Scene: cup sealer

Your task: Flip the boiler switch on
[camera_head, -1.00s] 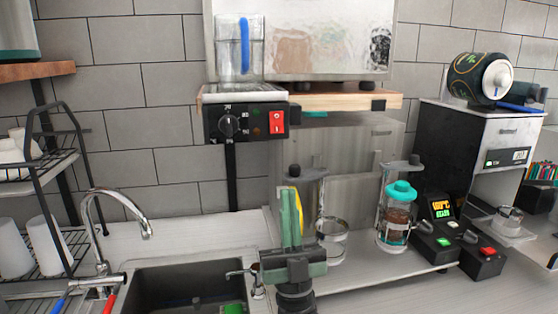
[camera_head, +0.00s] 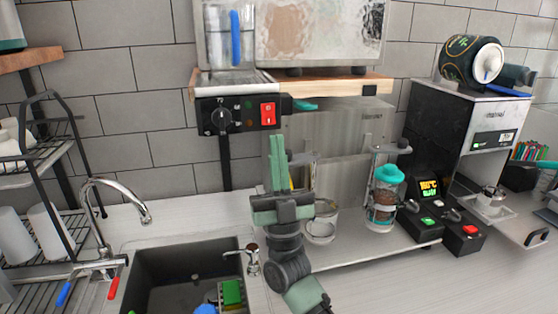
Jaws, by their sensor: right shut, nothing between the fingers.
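The boiler control box (camera_head: 238,117) is black, with a round dial (camera_head: 221,120) on its left. The red rocker switch (camera_head: 268,113) sits on the right of its front face. The boiler (camera_head: 293,38) is the large metal body above, on a wooden shelf. My right gripper (camera_head: 277,141) points upward just below the switch, with its green fingers together and nothing between them. The fingertips look a little under the box in the picture; I cannot tell how far in front of it they are. My left gripper is not in view.
A tap (camera_head: 112,192) and dark sink (camera_head: 180,275) are at the lower left. A cup rack (camera_head: 45,150) stands at the far left. A glass jar with a teal lid (camera_head: 385,200) and a black-and-white machine (camera_head: 460,130) stand to the right.

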